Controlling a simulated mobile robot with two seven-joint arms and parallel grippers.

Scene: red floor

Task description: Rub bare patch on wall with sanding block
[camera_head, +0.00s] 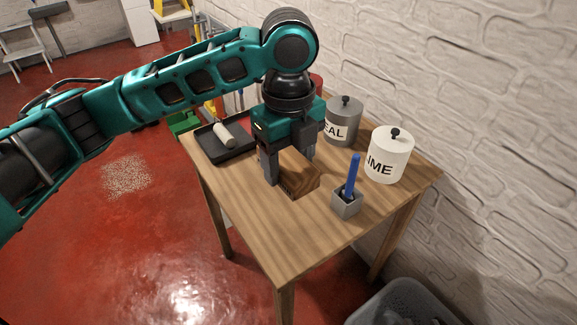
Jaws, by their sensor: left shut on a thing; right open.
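The sanding block (301,181), a brown wood-grained block, sits on or just above the wooden table (285,240). I cannot tell whether it touches the tabletop. My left gripper (289,170) points down over it and is shut on it, one finger on each side. The gripper hides the block's far part. The white brick wall (480,90) rises behind and to the right of the table. I cannot pick out a bare patch on it. My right gripper is not in view.
On the table, a black tray with a roller (224,135) lies left of the gripper. A grey canister (344,120), a white canister (390,155) and a grey holder (346,205) with a blue-handled tool stand to the right, towards the wall. A grey basket (405,305) is below. The front tabletop is clear.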

